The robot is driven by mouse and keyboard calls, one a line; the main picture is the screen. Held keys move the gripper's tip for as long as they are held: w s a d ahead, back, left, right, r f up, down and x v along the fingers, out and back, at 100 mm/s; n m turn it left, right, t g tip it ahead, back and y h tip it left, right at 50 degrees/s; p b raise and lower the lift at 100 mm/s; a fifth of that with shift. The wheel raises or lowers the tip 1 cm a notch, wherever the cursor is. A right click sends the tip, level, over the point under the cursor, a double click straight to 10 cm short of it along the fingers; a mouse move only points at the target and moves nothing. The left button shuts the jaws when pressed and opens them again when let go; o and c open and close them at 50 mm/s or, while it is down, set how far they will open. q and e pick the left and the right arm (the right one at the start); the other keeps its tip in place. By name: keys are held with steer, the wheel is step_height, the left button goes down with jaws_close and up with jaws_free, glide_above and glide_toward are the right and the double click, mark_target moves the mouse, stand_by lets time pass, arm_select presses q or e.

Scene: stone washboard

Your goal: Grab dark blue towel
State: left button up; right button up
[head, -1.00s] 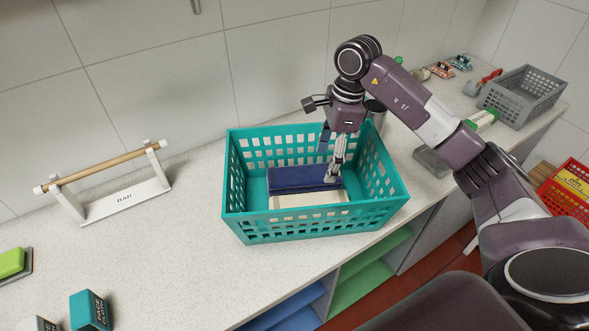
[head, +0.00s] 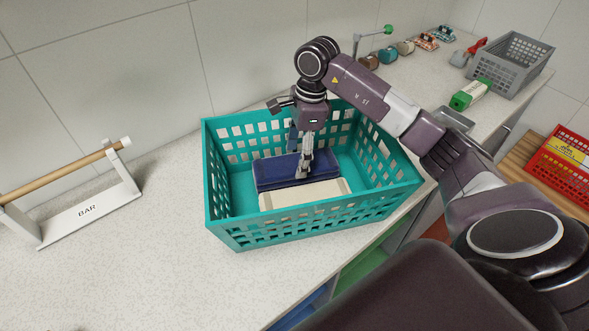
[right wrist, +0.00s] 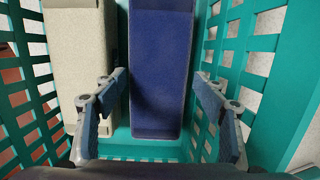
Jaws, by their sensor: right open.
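The dark blue towel (head: 277,172) lies folded in the teal basket (head: 222,212), beside a cream towel (head: 300,194) on its near side. In the right wrist view the dark blue towel (right wrist: 160,75) runs lengthwise between my open fingers, with the cream towel (right wrist: 80,60) to its left. My right gripper (head: 299,157) points down into the basket, one finger on the far side of the dark blue towel and one on the near side. The near finger hides part of the towel. I cannot tell whether the fingers touch it. My left gripper is not in view.
The basket walls rise around the gripper on all sides. A white stand marked BAR with a wooden rod (head: 62,178) is on the counter at left. A grey crate (head: 510,65) and a green-white carton (head: 470,95) are at the back right. The counter's front left is clear.

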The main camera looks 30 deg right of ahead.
mark_target(297, 162)
steer(key=shift+s+f+p, duration=0.2)
steer(key=shift+f+p, duration=0.1)
step_height(297, 162, down, 4)
steer(key=shift+w+a+r+p, duration=0.1)
steer(key=shift+a+r+p, duration=0.1)
steer(key=shift+p, duration=0.65)
steer(key=shift+w+f, duration=0.1)
steer(key=shift+f, duration=0.35)
steer(key=c, duration=1)
steer(key=shift+c, duration=0.4)
steer(key=shift+r, duration=0.15)
